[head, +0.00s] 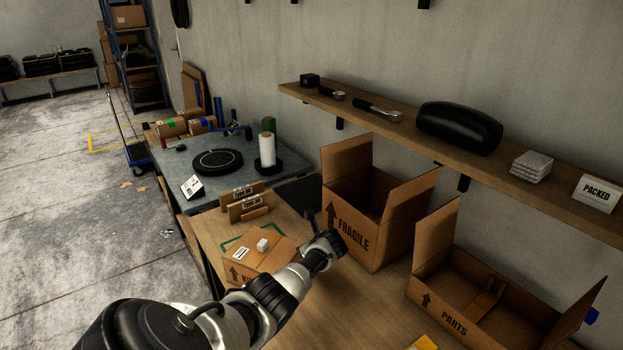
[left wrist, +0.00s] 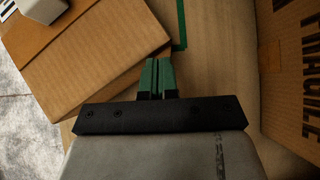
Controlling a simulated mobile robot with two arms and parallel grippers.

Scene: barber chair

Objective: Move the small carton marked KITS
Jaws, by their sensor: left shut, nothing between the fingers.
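The small carton (head: 268,263) stands closed on the wooden bench in the head view. Its front marking is mostly hidden behind my left arm, with only a first letter like K showing. A small white block (head: 262,245) and a white label are on its top. In the left wrist view the carton (left wrist: 80,62) fills the upper left. My left gripper (left wrist: 160,75) is shut and empty, its green fingertips close to the carton's right corner; I cannot tell if they touch. In the head view the left gripper (head: 326,246) is between the carton and the FRAGILE box. My right gripper is not in view.
An open FRAGILE box (head: 372,225) stands right of the gripper. An open PARTS box (head: 455,312) is farther right. Green tape (left wrist: 182,22) marks the bench by the carton. Small cardboard pieces (head: 248,203) stand behind it. A wall shelf (head: 400,135) runs above.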

